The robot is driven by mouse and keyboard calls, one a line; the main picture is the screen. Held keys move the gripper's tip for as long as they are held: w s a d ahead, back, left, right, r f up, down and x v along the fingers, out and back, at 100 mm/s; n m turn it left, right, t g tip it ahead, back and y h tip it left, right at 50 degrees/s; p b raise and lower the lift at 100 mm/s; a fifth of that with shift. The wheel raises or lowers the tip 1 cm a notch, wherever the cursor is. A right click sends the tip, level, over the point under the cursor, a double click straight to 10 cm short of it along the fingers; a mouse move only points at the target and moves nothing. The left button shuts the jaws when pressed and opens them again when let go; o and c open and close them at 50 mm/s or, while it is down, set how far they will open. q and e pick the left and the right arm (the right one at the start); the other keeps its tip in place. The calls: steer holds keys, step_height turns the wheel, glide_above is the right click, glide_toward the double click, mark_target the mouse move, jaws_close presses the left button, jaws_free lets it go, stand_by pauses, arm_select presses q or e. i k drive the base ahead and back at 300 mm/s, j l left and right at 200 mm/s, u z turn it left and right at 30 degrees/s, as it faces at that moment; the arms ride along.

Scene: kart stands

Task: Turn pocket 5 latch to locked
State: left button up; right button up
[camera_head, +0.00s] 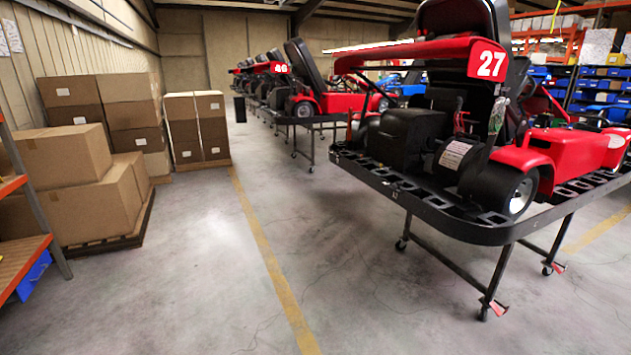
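No numbered pocket and no latch can be made out in the head view. The nearest kart (530,155), red and black with a white number 27 on its rear bar, sits on a black stand (500,233). The stand's dark rim has several rectangular openings along it; whether any of these is a pocket, I cannot tell. A small white label (454,155) is on the kart's black rear part, too small to read. Neither of my grippers is in the picture.
Stand legs with castors (484,314) reach the floor at right. Stacked cardboard boxes (85,185) on pallets and an orange-edged shelf (22,262) stand at left. More karts (330,98) on stands line the back. The grey floor (200,270) with a yellow line is clear.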

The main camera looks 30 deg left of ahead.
mark_target(400, 183)
steer(key=u, duration=0.45)
steer(key=i+j, duration=0.35)
steer(key=i, duration=0.15)
steer(key=i+j+u, duration=0.1)
steer(key=i+j, duration=0.2)
steer(key=i, duration=0.15)
steer(key=i+j+u, duration=0.1)
steer(key=i+j, duration=0.2)
steer(key=i, duration=0.2)
